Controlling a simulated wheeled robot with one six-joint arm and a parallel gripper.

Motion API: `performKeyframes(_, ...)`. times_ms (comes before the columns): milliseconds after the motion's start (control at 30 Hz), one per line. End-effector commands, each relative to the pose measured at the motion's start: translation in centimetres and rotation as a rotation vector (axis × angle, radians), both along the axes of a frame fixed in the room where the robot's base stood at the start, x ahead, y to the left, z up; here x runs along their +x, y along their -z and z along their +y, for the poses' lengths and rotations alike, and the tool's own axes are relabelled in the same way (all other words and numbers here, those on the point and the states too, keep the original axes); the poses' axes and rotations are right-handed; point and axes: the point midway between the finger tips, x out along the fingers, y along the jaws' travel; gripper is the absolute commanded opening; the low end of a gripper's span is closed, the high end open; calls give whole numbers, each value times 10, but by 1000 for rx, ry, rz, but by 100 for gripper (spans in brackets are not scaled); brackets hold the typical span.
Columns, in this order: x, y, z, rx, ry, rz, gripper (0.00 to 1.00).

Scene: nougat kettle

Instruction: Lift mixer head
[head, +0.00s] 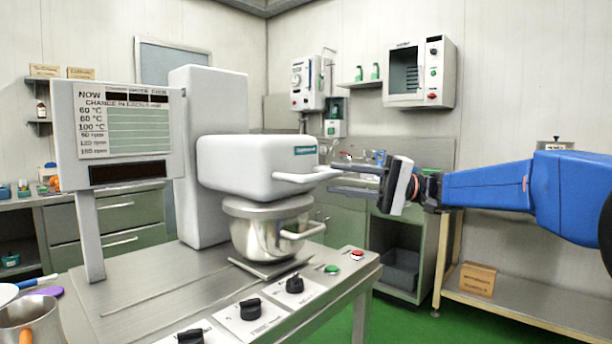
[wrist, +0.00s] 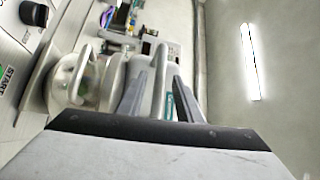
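The white mixer head (head: 245,165) is down over the steel bowl (head: 262,235), with its lower rim close above the bowl. A light handle (head: 305,177) sticks out from the front of the head toward the right. My gripper (head: 334,178) reaches in from the right, its two grey fingers apart and level with the handle's end. In the wrist view my gripper (wrist: 158,90) is open, and a pale bar, seemingly the handle (wrist: 158,82), shows between the fingers. I cannot tell whether either finger touches it. The bowl (wrist: 75,82) is left of the fingers there.
The steel worktop (head: 150,300) has black knobs (head: 250,308), a green button (head: 331,269) and a red button (head: 356,254). A display panel (head: 120,130) stands at the left. A pot (head: 30,320) is at the front left corner. Space above the mixer head looks clear.

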Motion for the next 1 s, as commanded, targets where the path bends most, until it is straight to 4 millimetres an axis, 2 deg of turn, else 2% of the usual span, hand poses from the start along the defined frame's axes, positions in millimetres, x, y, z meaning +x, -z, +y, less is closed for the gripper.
performKeyframes(100, -4, -3, 22, 1, -4, 0, 32)
performKeyframes(300, -8, -7, 54, -1, -3, -1, 32)
performKeyframes(500, -10, -10, 75, 0, -2, 0, 32)
performKeyframes(700, -11, -11, 83, 0, 0, 0, 32)
performKeyframes(933, -11, -11, 83, 0, 0, 0, 32)
performKeyframes(967, -11, -11, 83, 0, 0, 0, 30)
performKeyframes(1000, -11, -11, 83, 0, 0, 0, 20)
